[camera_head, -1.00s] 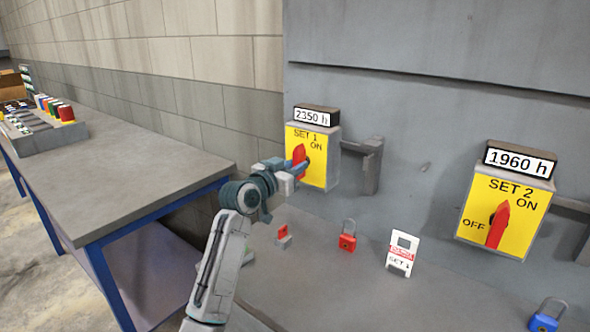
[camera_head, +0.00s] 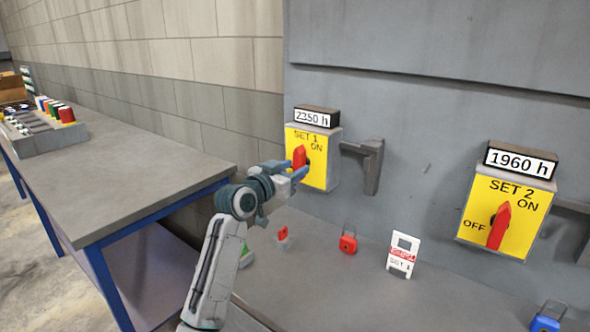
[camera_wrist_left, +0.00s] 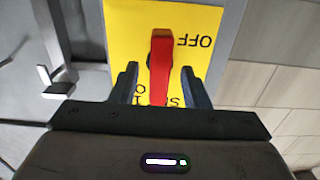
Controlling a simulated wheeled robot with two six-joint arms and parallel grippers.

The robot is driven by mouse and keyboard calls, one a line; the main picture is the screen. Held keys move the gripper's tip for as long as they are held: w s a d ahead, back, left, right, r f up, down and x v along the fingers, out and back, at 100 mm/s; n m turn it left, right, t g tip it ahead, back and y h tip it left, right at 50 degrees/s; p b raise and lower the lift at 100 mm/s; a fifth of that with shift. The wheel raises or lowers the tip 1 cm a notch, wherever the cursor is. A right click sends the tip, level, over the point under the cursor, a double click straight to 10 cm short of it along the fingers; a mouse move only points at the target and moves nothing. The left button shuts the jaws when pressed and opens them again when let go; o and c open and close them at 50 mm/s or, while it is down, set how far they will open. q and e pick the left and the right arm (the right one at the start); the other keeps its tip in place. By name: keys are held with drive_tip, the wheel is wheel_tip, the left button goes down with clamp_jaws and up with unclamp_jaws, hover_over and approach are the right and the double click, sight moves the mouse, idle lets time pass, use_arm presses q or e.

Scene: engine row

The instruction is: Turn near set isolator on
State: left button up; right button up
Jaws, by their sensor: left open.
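The SET 1 isolator (camera_head: 333,172) is a yellow-faced box on the grey panel, under a 2350 h display. Its red handle (camera_head: 299,157) stands roughly upright; which mark it points at is hard to tell. My left gripper (camera_head: 288,171) is open in front of the box's lower part, apparently short of the handle. In the left wrist view, the face is upside down and the handle (camera_wrist_left: 161,60) lies between the open fingers (camera_wrist_left: 159,72), with gaps on both sides. The SET 2 isolator (camera_head: 520,225), at right, has an upright red handle (camera_head: 499,227). My right gripper is out of view.
A grey bracket (camera_head: 372,170) juts out just right of the SET 1 box. Below are a red padlock (camera_head: 348,242), a small white sign (camera_head: 403,256) and a blue padlock (camera_head: 548,318). A blue-framed table (camera_head: 125,185) stands at left.

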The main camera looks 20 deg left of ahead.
use_arm(q)
drive_tip(key=b+v, duration=0.1)
drive_tip(key=v, duration=0.8)
drive_tip(key=shift+s+b, duration=0.35)
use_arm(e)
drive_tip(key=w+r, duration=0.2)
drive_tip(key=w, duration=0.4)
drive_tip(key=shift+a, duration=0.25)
use_arm(q)
drive_tip(key=shift+a, duration=0.1)
